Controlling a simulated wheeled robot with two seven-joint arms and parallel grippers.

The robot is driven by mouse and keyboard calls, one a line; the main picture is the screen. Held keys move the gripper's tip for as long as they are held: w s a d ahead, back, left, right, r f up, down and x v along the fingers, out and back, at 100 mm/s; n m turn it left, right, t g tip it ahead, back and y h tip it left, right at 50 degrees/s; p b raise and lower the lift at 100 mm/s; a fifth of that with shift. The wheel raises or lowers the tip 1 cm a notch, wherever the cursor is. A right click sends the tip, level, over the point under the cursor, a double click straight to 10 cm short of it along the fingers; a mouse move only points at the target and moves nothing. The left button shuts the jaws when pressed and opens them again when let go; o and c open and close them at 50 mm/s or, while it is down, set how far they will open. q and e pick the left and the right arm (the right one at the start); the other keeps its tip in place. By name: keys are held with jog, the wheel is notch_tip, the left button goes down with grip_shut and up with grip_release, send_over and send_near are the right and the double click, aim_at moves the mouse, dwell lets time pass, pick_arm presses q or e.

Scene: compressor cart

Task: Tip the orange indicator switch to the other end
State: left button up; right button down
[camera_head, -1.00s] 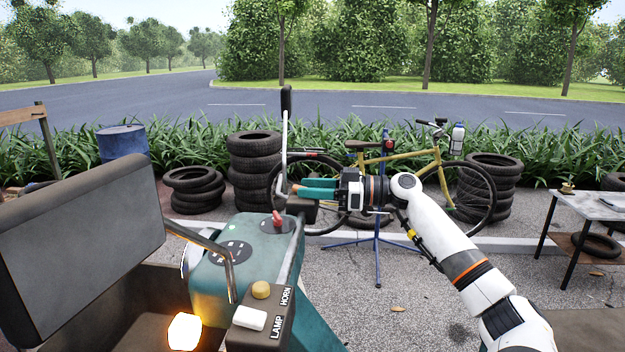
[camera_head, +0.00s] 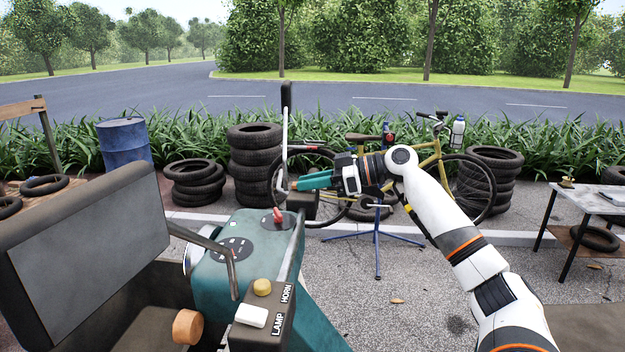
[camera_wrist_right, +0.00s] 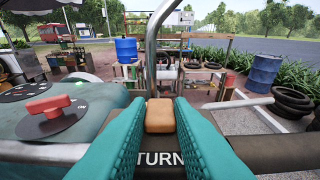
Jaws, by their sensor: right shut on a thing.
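The orange indicator switch (camera_wrist_right: 160,116) is a small block on a dark pod marked TURN (camera_wrist_right: 160,159). In the right wrist view it stands between the two teal fingers of my right gripper (camera_wrist_right: 160,118), which is shut on it. In the head view my right gripper (camera_head: 299,184) reaches from the right to the dark pod (camera_head: 302,201) on the far handlebar; its fingers hide the switch there. An orange-brown round lamp (camera_head: 187,327) on the cart is unlit. My left gripper is not in view.
The teal cart body (camera_head: 225,275) carries a red knob (camera_head: 278,216). A near pod holds a white LAMP switch (camera_head: 251,316) and yellow HORN button (camera_head: 263,287). An upright lever (camera_head: 285,130) rises beside my gripper. A bicycle (camera_head: 425,165) stands behind.

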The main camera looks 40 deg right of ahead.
jog(key=shift+r+g+h+p, duration=0.4)
jog(key=shift+r+g+p, duration=0.1)
jog(key=shift+r+p, duration=0.1)
jog(key=shift+w+a+f+g+h+p, duration=0.1)
jog(key=shift+f+g+h+p, duration=0.2)
jog(key=shift+p, duration=0.1)
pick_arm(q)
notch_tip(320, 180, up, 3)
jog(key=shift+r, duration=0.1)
pick_arm(e)
jog(key=c, duration=1.3)
grip_release()
